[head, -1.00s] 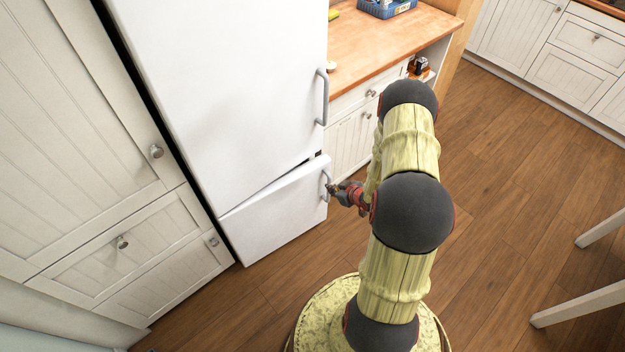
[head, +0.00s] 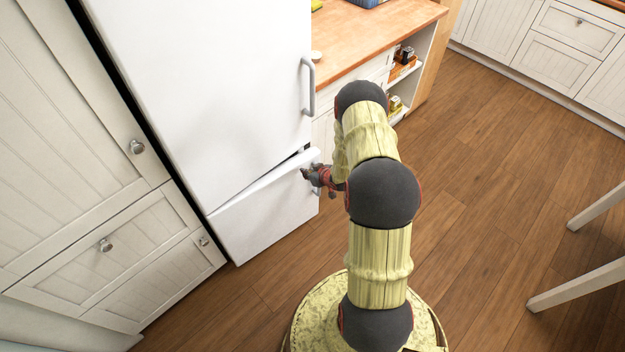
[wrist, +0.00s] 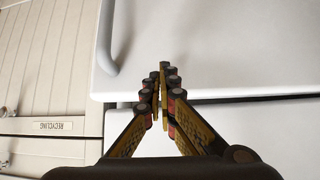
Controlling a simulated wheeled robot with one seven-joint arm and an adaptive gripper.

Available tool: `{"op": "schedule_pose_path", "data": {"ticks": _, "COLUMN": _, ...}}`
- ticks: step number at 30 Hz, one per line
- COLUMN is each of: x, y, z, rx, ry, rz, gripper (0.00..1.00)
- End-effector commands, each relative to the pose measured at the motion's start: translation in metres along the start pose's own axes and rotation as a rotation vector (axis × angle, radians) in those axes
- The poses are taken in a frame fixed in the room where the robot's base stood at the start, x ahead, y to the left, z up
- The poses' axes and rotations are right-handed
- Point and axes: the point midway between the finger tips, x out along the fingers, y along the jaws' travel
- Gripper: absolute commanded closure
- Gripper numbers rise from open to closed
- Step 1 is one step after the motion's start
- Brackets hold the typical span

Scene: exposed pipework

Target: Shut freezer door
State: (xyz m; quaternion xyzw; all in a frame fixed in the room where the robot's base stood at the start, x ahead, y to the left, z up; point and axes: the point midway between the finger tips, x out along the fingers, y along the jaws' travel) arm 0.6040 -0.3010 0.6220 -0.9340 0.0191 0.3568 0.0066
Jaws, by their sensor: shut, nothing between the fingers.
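The freezer door (head: 262,222) is the low white door under the tall fridge door (head: 205,95). It stands slightly ajar, with a dark wedge-shaped gap along its top edge, widest at the right. My gripper (head: 305,174) is shut and empty, at the door's upper right corner by its handle; I cannot tell whether it touches. In the wrist view my shut fingertips (wrist: 160,78) are in front of white door panels (wrist: 210,45), with a seam below the tips and a grey handle (wrist: 106,40) to the left. The freezer handle is mostly hidden by my gripper in the head view.
White cabinets and drawers (head: 115,240) stand left of the fridge. A wooden counter (head: 375,35) over an open shelf is to the right. Pale furniture legs (head: 580,285) stand at far right. The wooden floor (head: 490,180) between is clear.

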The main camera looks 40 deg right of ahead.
Motion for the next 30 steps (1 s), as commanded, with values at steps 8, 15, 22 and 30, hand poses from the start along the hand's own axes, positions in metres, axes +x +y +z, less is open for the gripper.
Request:
{"op": "schedule_pose_path", "data": {"ticks": 8, "x": 0.011, "y": -0.001, "z": -0.008, "rx": 0.000, "ry": -0.003, "rz": -0.001, "gripper": 1.00}}
{"op": "schedule_pose_path", "data": {"ticks": 15, "x": 0.011, "y": -0.001, "z": -0.008, "rx": 0.001, "ry": -0.003, "rz": -0.001, "gripper": 1.00}}
{"op": "schedule_pose_path", "data": {"ticks": 22, "x": 0.033, "y": 0.002, "z": -0.028, "rx": -0.003, "ry": 0.000, "rz": -0.001, "gripper": 1.00}}
{"op": "schedule_pose_path", "data": {"ticks": 30, "x": 0.058, "y": 0.003, "z": -0.050, "rx": -0.001, "ry": -0.001, "rz": -0.001, "gripper": 1.00}}
